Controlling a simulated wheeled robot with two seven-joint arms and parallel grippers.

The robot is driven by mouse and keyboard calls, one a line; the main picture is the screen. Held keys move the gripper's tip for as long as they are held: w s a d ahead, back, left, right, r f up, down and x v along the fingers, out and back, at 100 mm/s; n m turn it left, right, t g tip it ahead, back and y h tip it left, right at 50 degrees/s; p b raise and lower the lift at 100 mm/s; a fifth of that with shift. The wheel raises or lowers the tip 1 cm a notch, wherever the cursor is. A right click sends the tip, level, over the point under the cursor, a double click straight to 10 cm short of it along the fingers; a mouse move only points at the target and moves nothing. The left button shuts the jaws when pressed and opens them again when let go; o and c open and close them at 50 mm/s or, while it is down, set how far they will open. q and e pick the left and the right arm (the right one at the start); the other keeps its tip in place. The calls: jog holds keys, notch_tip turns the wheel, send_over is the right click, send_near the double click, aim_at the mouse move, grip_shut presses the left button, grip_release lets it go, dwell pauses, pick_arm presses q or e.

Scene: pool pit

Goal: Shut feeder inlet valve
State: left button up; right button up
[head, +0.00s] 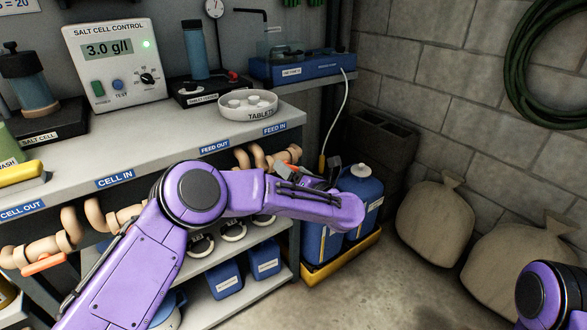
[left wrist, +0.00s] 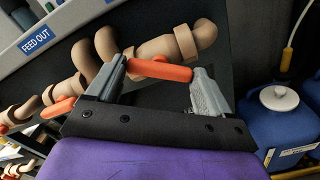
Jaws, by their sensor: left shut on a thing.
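The "FEED IN" label (head: 275,128) is on the bench's front edge in the head view. Below it are tan pipe bends (head: 258,157) and an orange lever (head: 295,153), partly hidden by my left arm. In the left wrist view, the feeder inlet valve's orange lever (left wrist: 158,70) lies between the fingers of my left gripper (left wrist: 163,80), which is shut on it. The lever slants down to the right, at an angle to the tan pipe (left wrist: 165,45) behind it. My right gripper is out of view; only part of my right arm shows at lower right.
The feed-out orange lever (left wrist: 58,107) is close on the left, under the "FEED OUT" label (left wrist: 36,41). Blue canisters (head: 361,195) stand in a yellow tray (head: 342,262) right of the bench. Sacks (head: 436,222) lean by the wall. The floor in front is clear.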

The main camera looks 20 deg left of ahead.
pick_arm(q)
jog(key=m+p, duration=0.4)
jog(key=m, duration=0.7)
dwell(0.5)
jog(key=o, duration=0.9)
jog(key=shift+o, duration=0.2)
jog(key=shift+d, duration=0.1)
jog(key=v, duration=1)
jog(key=shift+s+d, duration=0.2)
